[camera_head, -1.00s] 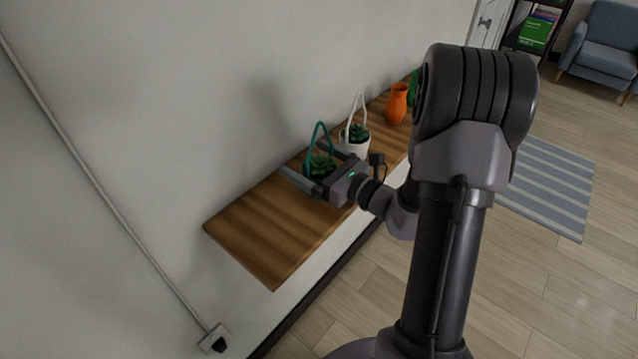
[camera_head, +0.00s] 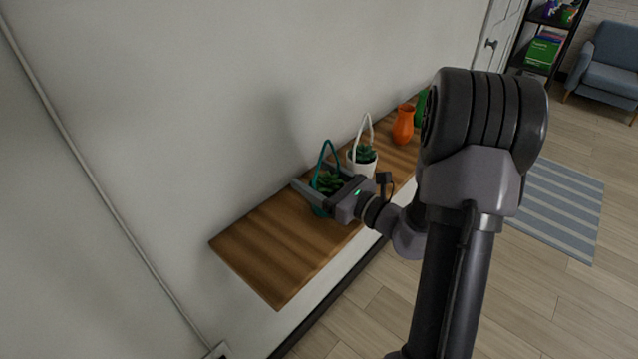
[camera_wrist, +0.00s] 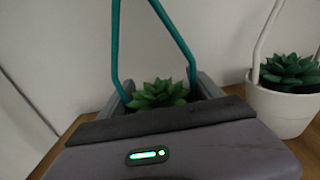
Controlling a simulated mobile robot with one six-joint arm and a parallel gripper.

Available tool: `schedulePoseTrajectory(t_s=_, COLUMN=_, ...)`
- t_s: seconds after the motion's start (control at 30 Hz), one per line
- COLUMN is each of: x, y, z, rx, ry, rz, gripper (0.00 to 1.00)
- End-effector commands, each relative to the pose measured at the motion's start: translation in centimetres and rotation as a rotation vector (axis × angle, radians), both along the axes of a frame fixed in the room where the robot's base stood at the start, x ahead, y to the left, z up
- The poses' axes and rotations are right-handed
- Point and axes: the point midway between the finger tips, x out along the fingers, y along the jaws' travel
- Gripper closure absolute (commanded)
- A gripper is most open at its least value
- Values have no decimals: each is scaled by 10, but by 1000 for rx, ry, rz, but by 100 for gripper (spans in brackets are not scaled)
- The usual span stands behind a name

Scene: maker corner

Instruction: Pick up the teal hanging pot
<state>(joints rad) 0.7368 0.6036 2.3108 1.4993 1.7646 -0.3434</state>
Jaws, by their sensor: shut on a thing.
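The teal hanging pot (camera_head: 320,211) holds a green succulent and has a tall teal loop handle. It is at the wooden shelf, near the wall. My gripper (camera_head: 315,184) is shut on the pot, with a finger on each side of it. In the wrist view the teal handle (camera_wrist: 116,45) rises above the succulent between the fingers. My gripper's body hides most of the pot there. I cannot tell whether the pot's base touches the shelf.
A white hanging pot (camera_head: 362,166) with a succulent stands close behind the teal one on the wooden shelf (camera_head: 262,250). An orange vase (camera_head: 403,125) and a green object (camera_head: 421,106) stand farther back. The near end of the shelf is clear. The wall runs along its left side.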

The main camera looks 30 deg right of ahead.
Motion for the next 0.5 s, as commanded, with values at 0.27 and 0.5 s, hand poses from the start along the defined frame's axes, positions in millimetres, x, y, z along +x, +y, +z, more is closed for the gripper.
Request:
schedulePoseTrajectory(t_s=0.27, x=-13, y=0, z=33, rx=0, ry=0, rz=-3, gripper=85)
schedulePoseTrajectory(t_s=0.5, x=-78, y=7, z=39, rx=3, ry=1, rz=-7, gripper=85)
